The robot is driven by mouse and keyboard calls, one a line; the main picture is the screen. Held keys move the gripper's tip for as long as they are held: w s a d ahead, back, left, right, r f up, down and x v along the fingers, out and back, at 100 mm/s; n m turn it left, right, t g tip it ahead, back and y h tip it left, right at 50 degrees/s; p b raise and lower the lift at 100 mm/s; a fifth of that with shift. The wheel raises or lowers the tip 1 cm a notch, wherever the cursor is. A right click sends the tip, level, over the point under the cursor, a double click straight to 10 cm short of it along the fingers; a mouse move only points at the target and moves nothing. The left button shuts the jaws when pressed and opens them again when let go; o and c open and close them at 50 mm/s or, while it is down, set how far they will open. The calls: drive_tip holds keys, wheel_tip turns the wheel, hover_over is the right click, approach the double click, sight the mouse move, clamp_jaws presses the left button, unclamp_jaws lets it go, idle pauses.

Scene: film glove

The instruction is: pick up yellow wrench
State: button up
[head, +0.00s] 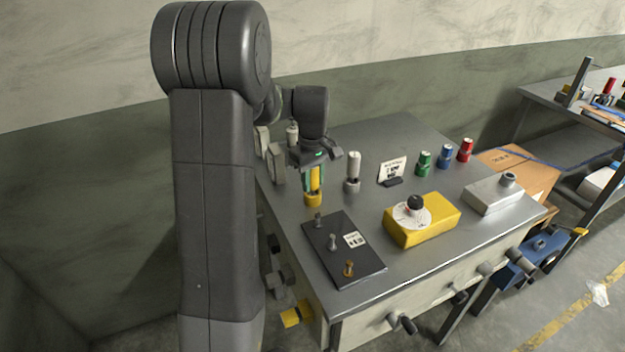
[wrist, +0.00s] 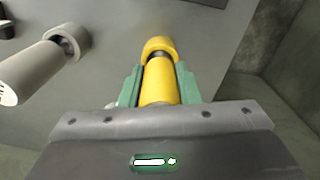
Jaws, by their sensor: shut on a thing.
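The yellow wrench (head: 314,198) stands upright on the grey metal table at its left side. It is a yellow cylinder with a dark band and a wider yellow ring at its lower end. In the wrist view the yellow wrench (wrist: 159,75) lies between the green fingers. My gripper (head: 315,180) points down from above and is shut on its shaft; the fingers also show in the wrist view (wrist: 158,88). The upper part of the wrench is hidden by the gripper. I cannot tell whether its ring still touches the table.
A grey-white tool (head: 352,172) of similar shape stands close to the right. A black board with pegs (head: 340,262) lies in front. A yellow box (head: 430,222), a grey box (head: 493,197), a small sign (head: 392,170) and green, blue and red cylinders stand further right.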

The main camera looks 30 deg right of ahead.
drive_tip(key=shift+r, duration=0.1)
wheel_tip(320, 180, up, 10)
drive_tip(key=shift+f, duration=0.1)
idle(0.3)
drive_tip(key=o, duration=0.3)
clamp_jaws()
drive_tip(key=shift+s+a, duration=0.1)
drive_tip(key=shift+s, duration=0.2)
drive_tip(key=s+a+n+p, duration=0.3)
drive_tip(key=s+n+p, duration=0.2)
drive_tip(key=s, duration=0.3)
drive_tip(key=shift+s+a+f+n+p, duration=0.15)
drive_tip(key=shift+s+a+n+p, duration=0.15)
drive_tip(key=shift+a+n, duration=0.15)
